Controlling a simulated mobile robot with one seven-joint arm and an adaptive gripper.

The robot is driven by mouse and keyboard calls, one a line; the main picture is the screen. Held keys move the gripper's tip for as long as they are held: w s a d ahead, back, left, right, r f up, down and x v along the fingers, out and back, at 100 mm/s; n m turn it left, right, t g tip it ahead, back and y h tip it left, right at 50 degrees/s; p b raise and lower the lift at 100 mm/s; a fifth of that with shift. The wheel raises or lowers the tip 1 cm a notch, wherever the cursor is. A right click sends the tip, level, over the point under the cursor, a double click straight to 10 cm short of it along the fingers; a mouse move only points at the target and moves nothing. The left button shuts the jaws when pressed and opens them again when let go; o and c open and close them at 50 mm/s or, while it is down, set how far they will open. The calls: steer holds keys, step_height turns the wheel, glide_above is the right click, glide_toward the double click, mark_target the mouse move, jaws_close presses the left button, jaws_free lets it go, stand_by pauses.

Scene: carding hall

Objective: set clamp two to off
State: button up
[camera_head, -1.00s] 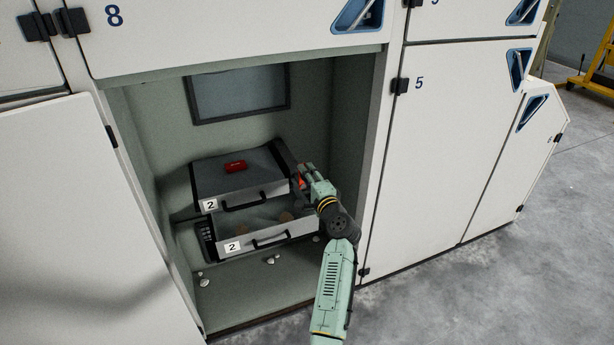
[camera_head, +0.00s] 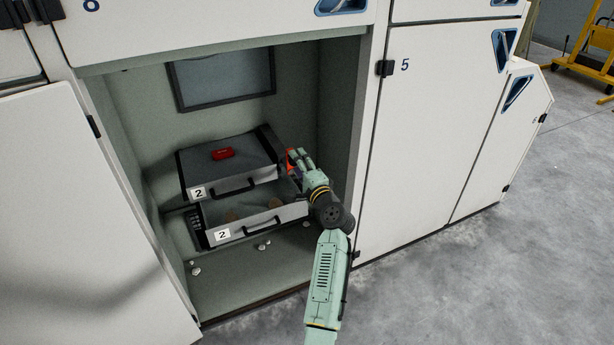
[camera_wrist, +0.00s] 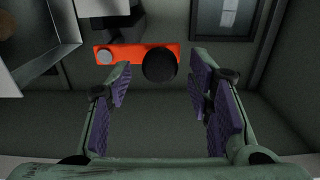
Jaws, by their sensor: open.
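An orange plate (camera_wrist: 135,50) with a round black knob (camera_wrist: 159,65) and a small grey disc (camera_wrist: 105,56) shows in the wrist view. In the head view it is a small orange patch (camera_head: 291,158) at the right side of the two-level unit labelled 2 (camera_head: 199,193), partly hidden by my gripper. No clamp name or off mark is readable on it. My gripper (camera_wrist: 163,105) is open, its purple-padded fingers apart and nothing between them. The knob lies just beyond the fingertips, between their lines. In the head view my gripper (camera_head: 300,162) is beside the unit's right side.
The unit stands in an open recess with a dark-framed panel (camera_head: 222,78) behind. A red piece (camera_head: 223,153) lies on its top. An open drawer (camera_head: 265,222) holds round brown things. Small pale bits (camera_head: 196,271) lie on the recess floor. The recess's right wall is close to my arm.

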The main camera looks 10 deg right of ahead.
steer(key=v, duration=1)
steer(key=shift+w, duration=0.1)
